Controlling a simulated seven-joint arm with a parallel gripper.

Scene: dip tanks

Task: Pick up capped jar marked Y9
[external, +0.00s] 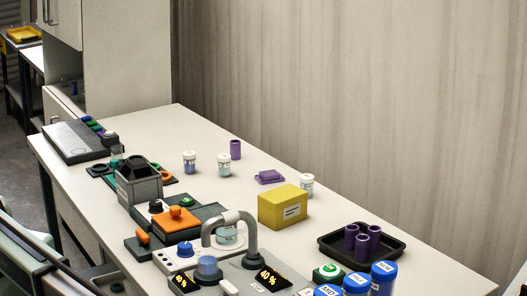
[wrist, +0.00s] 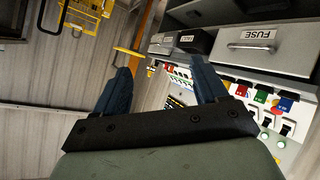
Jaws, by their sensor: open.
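Several white-capped jars stand in the external view. Two are near the back middle, the left jar (external: 189,162) and its neighbour (external: 224,165). Another jar (external: 307,186) is partly behind the yellow box, and one more (external: 227,235) sits under the grey arched pipe. Their labels are too small to read, so I cannot tell which is marked Y9. My gripper (wrist: 164,78) shows in the wrist view with its two dark blue fingers apart and nothing between them. It faces a wall with fuse boxes, away from the jars. I cannot make it out in the external view.
A yellow box (external: 283,207), a dark tray (external: 333,257) with purple cups, and blue-lidded containers (external: 384,275) stand on the white table. A grey bin (external: 139,188) and orange-topped device (external: 176,224) are to the left. Fuse boxes (wrist: 248,50) fill the wrist view's right.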

